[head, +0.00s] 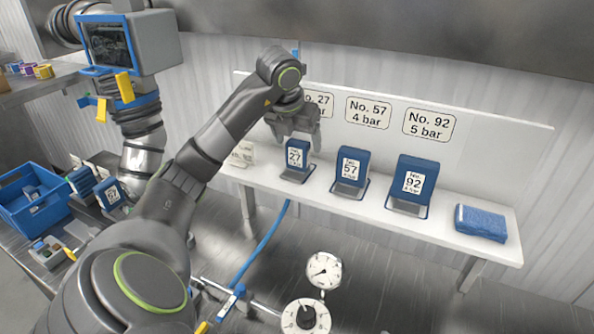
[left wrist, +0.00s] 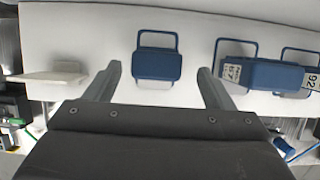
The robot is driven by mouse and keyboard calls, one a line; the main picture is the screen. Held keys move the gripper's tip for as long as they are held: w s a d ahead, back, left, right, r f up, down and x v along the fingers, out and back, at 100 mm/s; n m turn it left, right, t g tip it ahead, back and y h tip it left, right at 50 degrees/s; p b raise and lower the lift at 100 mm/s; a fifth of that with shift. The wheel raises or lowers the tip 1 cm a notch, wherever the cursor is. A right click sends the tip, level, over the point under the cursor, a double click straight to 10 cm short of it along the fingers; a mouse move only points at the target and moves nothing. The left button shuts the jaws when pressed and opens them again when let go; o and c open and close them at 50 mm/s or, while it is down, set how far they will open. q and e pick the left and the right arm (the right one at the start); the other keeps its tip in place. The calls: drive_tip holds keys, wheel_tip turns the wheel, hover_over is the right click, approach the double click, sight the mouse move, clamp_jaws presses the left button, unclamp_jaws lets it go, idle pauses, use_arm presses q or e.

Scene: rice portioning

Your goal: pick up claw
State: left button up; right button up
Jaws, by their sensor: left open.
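Nothing in view is plainly named as a claw. Blue blocks with white labels stand in wire holders on a white shelf: No. 27 (head: 295,158), No. 57 (head: 350,171) and No. 92 (head: 412,183). My left gripper (head: 298,136) is open and empty, just above the No. 27 block in the head view. In the left wrist view the top of a blue block (left wrist: 158,65) shows between and beyond the two fingers, apart from both. My right gripper is not in view.
A blue cloth-like pad (head: 481,222) lies at the shelf's (head: 318,194) right end. A small white card (head: 242,154) stands at its left end. A gauge (head: 323,270) and a dial (head: 305,317) stand in front. A blue bin (head: 35,210) is at left.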

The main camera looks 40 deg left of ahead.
sight(298, 152)
use_arm(q)
drive_tip(key=shift+a+f+b, duration=0.1)
drive_tip(key=shift+f+b, duration=0.35)
drive_tip(key=shift+f, duration=0.2)
drive_tip(key=shift+a+f+p, duration=0.1)
drive_tip(key=shift+p, duration=0.25)
drive_tip(key=shift+p+x, duration=0.65)
drive_tip(key=shift+x, duration=0.5)
drive_tip(key=shift+w+a+f, duration=0.1)
drive_tip(key=shift+w+f, duration=0.05)
drive_tip(key=shift+f, duration=0.35)
drive_tip(key=c, duration=1.4)
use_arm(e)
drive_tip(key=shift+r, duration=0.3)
